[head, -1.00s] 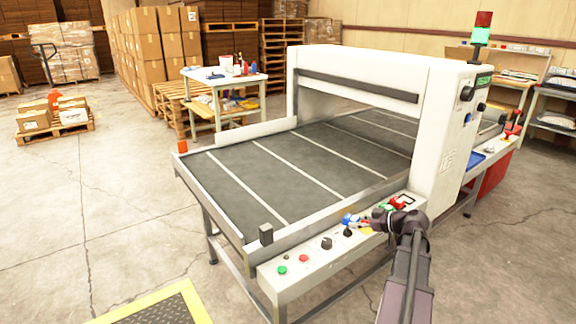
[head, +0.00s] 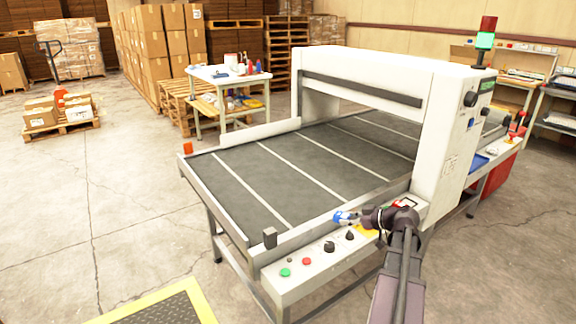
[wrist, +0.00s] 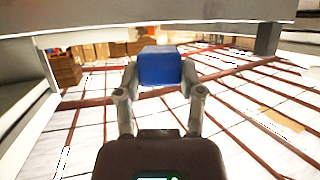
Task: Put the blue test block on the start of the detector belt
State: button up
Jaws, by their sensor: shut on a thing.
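The blue test block (wrist: 160,68) is between the two fingers of my gripper (wrist: 160,85) in the wrist view, and the gripper is shut on it. In the head view the block (head: 343,217) shows small at the tip of my gripper (head: 352,217), at the near side rail of the detector belt. The belt (head: 240,186) is a dark grey surface with pale cross lines that runs under the white detector arch (head: 357,75). I cannot tell the exact height of the block above the rail.
A control panel (head: 317,265) with green, red and black knobs runs along the near side. The belt before the arch is clear. A yellow-edged mat (head: 160,305) lies on the floor.

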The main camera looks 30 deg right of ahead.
jog(key=shift+w+a+r+p, duration=0.25)
jog(key=shift+a+r, duration=0.25)
jog(key=shift+a, duration=0.15)
jog(key=shift+w+a+r+p, duration=0.15)
jog(key=shift+a+r+p, duration=0.1)
jog(key=shift+a+r, duration=0.3)
jog(key=shift+f, duration=0.1)
jog(key=b, duration=0.2)
send_over(329, 204)
jog(key=shift+a+f, duration=0.15)
jog(key=shift+f, duration=0.6)
jog(key=shift+f+b, duration=1.55)
jog(key=shift+f, duration=0.25)
